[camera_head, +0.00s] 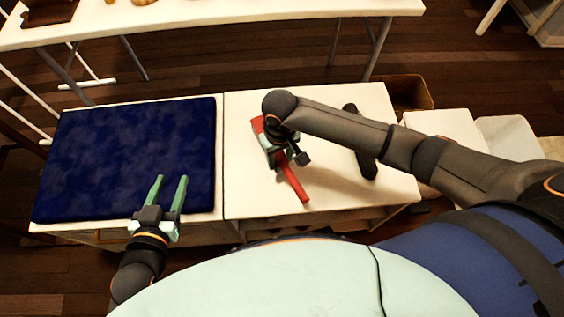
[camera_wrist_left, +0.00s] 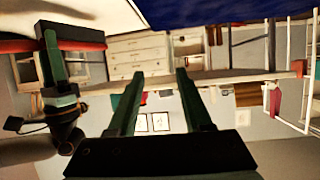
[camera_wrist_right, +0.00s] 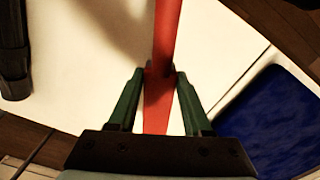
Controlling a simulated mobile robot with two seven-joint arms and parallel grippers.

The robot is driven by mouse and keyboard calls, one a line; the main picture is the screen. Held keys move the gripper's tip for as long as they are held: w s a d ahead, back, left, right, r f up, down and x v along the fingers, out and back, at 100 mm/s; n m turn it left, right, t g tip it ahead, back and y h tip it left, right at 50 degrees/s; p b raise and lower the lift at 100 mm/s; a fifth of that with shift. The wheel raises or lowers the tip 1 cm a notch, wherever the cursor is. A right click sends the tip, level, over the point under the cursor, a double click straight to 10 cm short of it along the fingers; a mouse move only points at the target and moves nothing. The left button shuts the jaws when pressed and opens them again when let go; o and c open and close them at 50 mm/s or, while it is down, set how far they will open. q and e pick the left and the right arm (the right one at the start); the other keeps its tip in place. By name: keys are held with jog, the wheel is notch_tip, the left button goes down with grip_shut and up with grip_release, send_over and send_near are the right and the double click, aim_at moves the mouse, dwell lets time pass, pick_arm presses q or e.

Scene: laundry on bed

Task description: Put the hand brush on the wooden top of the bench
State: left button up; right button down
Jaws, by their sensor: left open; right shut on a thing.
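The blue cushion (camera_head: 130,150) covers the left part of the bench. A dark elongated object (camera_head: 361,150) lies on the pale top, right of the brush. A white table (camera_head: 200,30) stands behind, and a brown box (camera_head: 408,92) stands behind the bench's right end.

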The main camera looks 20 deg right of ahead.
aim_at(282, 163)
jog(key=shift+w+d+f, duration=0.15)
jog(key=shift+f, duration=0.1)
notch_tip(282, 163, down, 3)
jog(key=shift+w+d+f+b, duration=0.1)
jog(key=shift+f+b, duration=0.05)
jog(key=shift+b, duration=0.6)
pick_arm(q)
notch_tip(282, 163, up, 9)
jog(key=w+m+t+h, duration=0.1)
jog(key=w+t, duration=0.1)
jog(key=t, duration=0.2)
jog(key=shift+w+d, duration=0.15)
jog(key=shift+w, duration=0.15)
pick_arm(e)
jog(key=shift+f, duration=0.1)
jog(key=shift+c, duration=1.7)
grip_release()
pick_arm(q)
jog(key=shift+f, duration=0.15)
